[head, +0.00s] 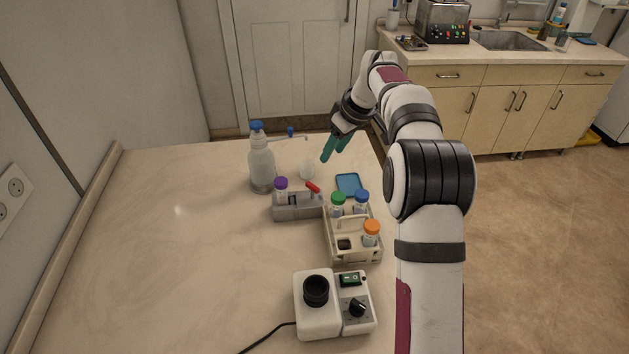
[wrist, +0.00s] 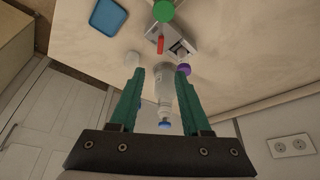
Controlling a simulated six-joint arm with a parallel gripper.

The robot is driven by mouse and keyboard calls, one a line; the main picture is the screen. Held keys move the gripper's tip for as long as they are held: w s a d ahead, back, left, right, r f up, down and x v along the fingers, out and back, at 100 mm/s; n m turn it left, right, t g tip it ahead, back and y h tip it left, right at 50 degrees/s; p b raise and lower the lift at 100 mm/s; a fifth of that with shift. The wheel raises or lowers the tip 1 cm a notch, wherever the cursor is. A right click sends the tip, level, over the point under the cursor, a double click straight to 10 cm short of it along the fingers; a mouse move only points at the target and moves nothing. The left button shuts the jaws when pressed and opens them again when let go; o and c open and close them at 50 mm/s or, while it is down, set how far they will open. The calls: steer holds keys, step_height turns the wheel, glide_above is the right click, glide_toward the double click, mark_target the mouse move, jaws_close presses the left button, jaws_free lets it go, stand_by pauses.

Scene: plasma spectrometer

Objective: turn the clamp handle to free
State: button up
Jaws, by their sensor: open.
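The red clamp handle (head: 313,187) sticks up from the right part of a grey clamp block (head: 297,207). A purple-capped tube (head: 281,188) stands at the block's left end. In the wrist view the red handle (wrist: 160,45) lies ahead of the fingertips, near the middle, beside the grey block (wrist: 182,48). My gripper (head: 333,153) has teal fingers, is open and empty, and hangs above the far part of the table, behind the handle and apart from it. Its spread fingers also show in the wrist view (wrist: 160,72).
A rack (head: 352,252) with green, blue and orange-capped tubes stands right of the block. A blue dish (head: 348,184) lies at the right. A white mixer device (head: 317,318) stands in front. The table's left side is clear.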

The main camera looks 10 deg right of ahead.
mark_target(313, 186)
steer(key=x, duration=1.5)
steer(key=shift+f, duration=0.3)
steer(key=shift+c, duration=0.3)
jaws_close()
